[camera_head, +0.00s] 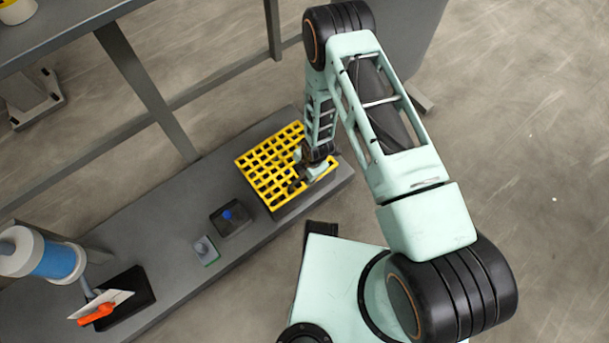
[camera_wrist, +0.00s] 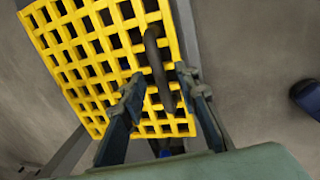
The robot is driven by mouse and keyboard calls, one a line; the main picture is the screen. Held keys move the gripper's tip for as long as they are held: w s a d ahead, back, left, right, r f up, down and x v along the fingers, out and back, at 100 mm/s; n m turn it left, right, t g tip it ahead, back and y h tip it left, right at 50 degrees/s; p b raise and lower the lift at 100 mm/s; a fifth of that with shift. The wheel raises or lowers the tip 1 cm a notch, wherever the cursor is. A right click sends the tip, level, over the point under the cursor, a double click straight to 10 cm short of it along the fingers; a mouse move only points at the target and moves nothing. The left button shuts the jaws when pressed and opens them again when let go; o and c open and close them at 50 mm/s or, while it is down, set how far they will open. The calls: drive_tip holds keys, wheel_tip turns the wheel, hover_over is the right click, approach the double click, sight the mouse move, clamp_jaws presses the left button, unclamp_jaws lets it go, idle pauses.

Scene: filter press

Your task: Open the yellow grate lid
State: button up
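The yellow grate lid (camera_head: 262,168) lies about flat on the grey bench in the head view, its right part hidden by my arm. It fills the upper left of the wrist view (camera_wrist: 85,50). A dark bar-like handle (camera_wrist: 157,68) runs along the grate near its right side. My gripper (camera_wrist: 160,82) is open, with one finger on each side of the handle's lower part and a gap showing to each finger. In the head view my gripper (camera_head: 306,178) is over the grate's right edge; its fingertips are hard to make out there.
On the grey bench (camera_head: 180,190) left of the grate are a dark box with a blue knob (camera_head: 229,216) and a small grey switch (camera_head: 205,249). An orange-handled scraper (camera_head: 97,312) and a blue-and-white cylinder (camera_head: 52,260) are farther left. Open floor (camera_head: 520,130) lies to the right.

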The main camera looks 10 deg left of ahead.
drive_tip(key=shift+f, duration=0.2)
clamp_jaws()
drive_tip(key=shift+a+r, duration=0.1)
drive_tip(key=shift+r, duration=0.05)
idle(0.3)
